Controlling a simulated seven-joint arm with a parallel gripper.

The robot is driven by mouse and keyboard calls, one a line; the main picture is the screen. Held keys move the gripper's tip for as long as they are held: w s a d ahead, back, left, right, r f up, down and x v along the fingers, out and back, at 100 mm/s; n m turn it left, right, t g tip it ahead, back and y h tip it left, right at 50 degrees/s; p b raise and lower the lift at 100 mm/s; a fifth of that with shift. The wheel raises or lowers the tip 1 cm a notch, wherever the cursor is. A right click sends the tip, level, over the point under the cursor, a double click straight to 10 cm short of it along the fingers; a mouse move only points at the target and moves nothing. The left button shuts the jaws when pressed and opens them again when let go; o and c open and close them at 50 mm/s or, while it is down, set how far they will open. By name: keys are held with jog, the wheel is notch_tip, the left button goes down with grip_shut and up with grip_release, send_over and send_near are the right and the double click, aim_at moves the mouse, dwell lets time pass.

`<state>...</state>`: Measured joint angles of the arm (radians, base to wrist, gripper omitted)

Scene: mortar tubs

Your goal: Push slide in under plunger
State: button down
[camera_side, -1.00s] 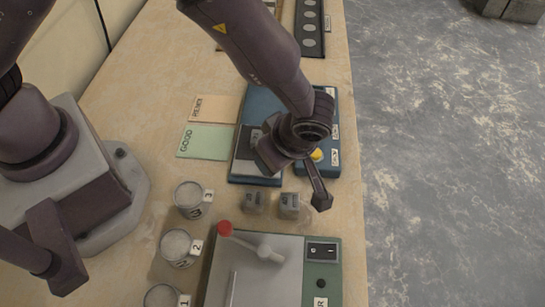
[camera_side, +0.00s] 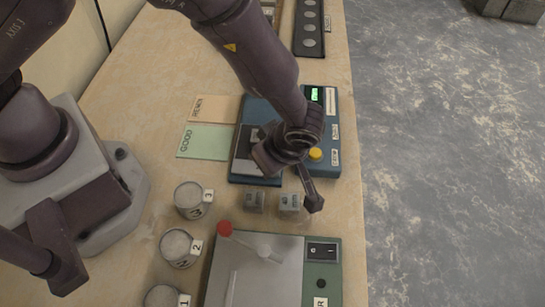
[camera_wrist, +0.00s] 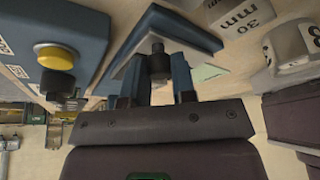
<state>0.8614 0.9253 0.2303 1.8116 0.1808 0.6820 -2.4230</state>
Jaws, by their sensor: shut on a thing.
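My gripper (camera_wrist: 157,85) is shut on the dark knob (camera_wrist: 158,62) of the slide, with one blue finger on each side in the wrist view. The slide's pale grey plate (camera_wrist: 143,44) lies beyond the knob, on a blue base. In the side view my gripper (camera_side: 266,158) is low over the near left part of the blue tester (camera_side: 257,104). A grey plate (camera_side: 243,143) shows beside it there. My wrist hides the middle of the tester, and I cannot make out the plunger.
The tester has a yellow button (camera_side: 315,154) and a lit green display (camera_side: 316,95). Numbered tubs (camera_side: 188,199) and a grey-topped machine (camera_side: 262,262) with a red-knobbed lever are nearer. GOOD and REMIX pads (camera_side: 207,141) lie left.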

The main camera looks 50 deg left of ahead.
jog(key=w+a, duration=0.8)
jog(key=shift+w+a, duration=0.35)
jog(key=shift+w, duration=0.05)
jog(key=c, duration=1)
grip_release()
jog(key=shift+a, duration=0.1)
jog(key=shift+o, duration=0.3)
jog(key=shift+r, duration=0.15)
jog(key=v, duration=1.3)
